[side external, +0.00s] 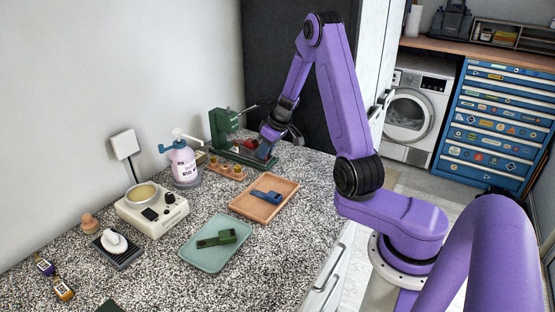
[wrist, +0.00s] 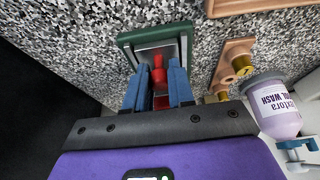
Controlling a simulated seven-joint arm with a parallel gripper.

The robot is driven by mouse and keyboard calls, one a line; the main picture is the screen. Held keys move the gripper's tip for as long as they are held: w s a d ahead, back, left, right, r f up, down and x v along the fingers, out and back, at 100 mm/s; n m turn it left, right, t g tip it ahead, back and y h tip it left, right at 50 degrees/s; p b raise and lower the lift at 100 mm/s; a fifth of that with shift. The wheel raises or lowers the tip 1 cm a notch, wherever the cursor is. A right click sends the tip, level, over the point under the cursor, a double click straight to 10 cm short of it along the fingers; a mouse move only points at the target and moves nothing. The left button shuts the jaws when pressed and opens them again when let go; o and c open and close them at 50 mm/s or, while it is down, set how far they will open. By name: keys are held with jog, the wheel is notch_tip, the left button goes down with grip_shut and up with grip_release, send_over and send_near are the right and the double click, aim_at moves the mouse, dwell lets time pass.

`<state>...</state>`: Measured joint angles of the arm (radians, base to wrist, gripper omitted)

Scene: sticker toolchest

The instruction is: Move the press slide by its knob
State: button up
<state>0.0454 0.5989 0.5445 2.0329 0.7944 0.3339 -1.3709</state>
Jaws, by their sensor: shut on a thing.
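The green press (side external: 224,127) stands at the back of the speckled counter, against the dark panel. Its base shows in the wrist view as a green-rimmed plate (wrist: 126,42) with a grey metal top. The red knob (wrist: 158,76) of the press slide sits between the two blue fingers of my gripper (wrist: 158,68), which is shut on it. A red part of the slide (wrist: 162,102) shows farther back between the fingers. In the side view my gripper (side external: 266,147) is at the press, and its fingers hide part of the slide.
A wooden tray (side external: 282,205) with a blue tool and a green tray (side external: 205,261) with a green tool lie nearer. Counter between them is bare.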

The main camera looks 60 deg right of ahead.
jog(key=shift+w+d, duration=0.1)
jog(key=shift+w, duration=1.2)
jog(key=shift+r, duration=0.1)
jog(key=o, duration=0.7)
jog(key=shift+w, duration=0.1)
jog(key=shift+r, duration=3)
